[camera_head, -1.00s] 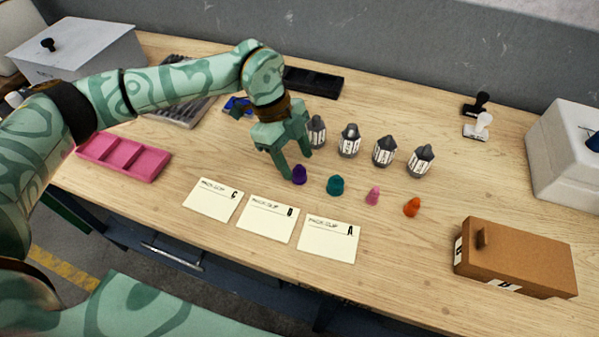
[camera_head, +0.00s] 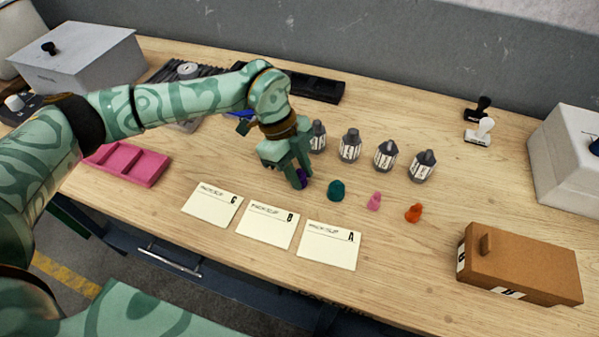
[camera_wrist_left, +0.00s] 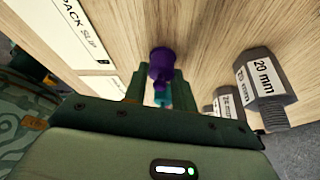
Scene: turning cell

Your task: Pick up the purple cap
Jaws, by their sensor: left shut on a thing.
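The purple cap (camera_head: 302,178) is between the fingers of my left gripper (camera_head: 294,183), low over the wooden table, and is partly hidden by them in the head view. In the left wrist view the purple cap (camera_wrist_left: 161,62) shows between the two green fingers. My left gripper is shut on it. I cannot tell whether the cap still touches the table. My right gripper is not in view.
A teal cap (camera_head: 336,191), a pink cap (camera_head: 374,201) and an orange cap (camera_head: 413,213) stand to the right. Several grey labelled bottles (camera_head: 385,153) stand behind. Pack slip cards (camera_head: 267,225) lie in front. A pink tray (camera_head: 128,164) is left, a brown box (camera_head: 520,262) right.

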